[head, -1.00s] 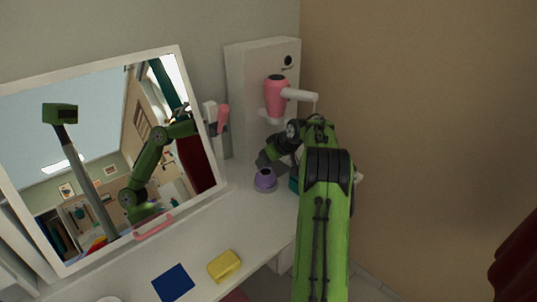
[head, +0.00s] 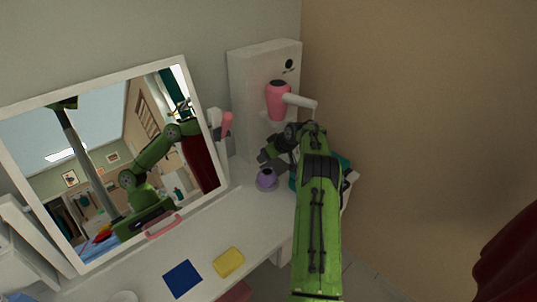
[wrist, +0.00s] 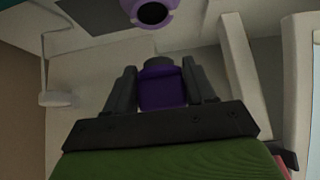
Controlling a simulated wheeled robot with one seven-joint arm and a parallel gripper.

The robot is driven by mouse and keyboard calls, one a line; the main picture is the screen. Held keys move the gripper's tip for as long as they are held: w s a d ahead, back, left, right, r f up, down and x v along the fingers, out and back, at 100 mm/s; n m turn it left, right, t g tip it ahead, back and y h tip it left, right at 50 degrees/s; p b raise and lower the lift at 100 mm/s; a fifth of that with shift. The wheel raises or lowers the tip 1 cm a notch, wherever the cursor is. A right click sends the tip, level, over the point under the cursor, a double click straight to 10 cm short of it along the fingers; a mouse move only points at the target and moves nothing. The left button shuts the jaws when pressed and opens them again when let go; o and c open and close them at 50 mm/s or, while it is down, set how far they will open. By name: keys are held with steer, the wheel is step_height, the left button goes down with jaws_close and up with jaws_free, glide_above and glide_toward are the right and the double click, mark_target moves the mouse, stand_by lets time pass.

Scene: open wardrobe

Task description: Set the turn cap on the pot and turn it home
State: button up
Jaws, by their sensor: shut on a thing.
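The pot (head: 266,180) is light purple with a dark round opening. It stands upright on the white dresser top, left of my arm, and also shows at the top edge of the wrist view (wrist: 166,22), partly cut off. The turn cap (wrist: 162,90) is dark purple with a grey end, and sits between the fingers of my gripper (wrist: 162,84), which is shut on it. In the head view my gripper (head: 268,154) is dark and small, just above the pot. The cap is apart from the pot in the wrist view; the head view does not show the cap clearly.
A tilted mirror (head: 215,170) stands at the left. A white cabinet (head: 240,80) with a pink hair dryer (head: 277,100) is behind. A teal thing (head: 346,163) is partly hidden by my arm.

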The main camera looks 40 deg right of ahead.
steer(key=shift+f+b, duration=1.65)
steer(key=shift+f, duration=0.75)
steer(key=shift+f, duration=0.1)
steer(key=shift+f+b, duration=0.35)
steer(key=shift+b, duration=0.15)
steer(key=shift+f+b, duration=0.45)
steer(key=shift+f, duration=0.15)
steer(key=o, duration=1.1)
steer(key=shift+r, duration=0.1)
steer(key=p+v, duration=0.2)
steer(key=v, duration=1.3)
steer(key=shift+s+r, duration=0.2)
steer(key=shift+s, duration=0.1)
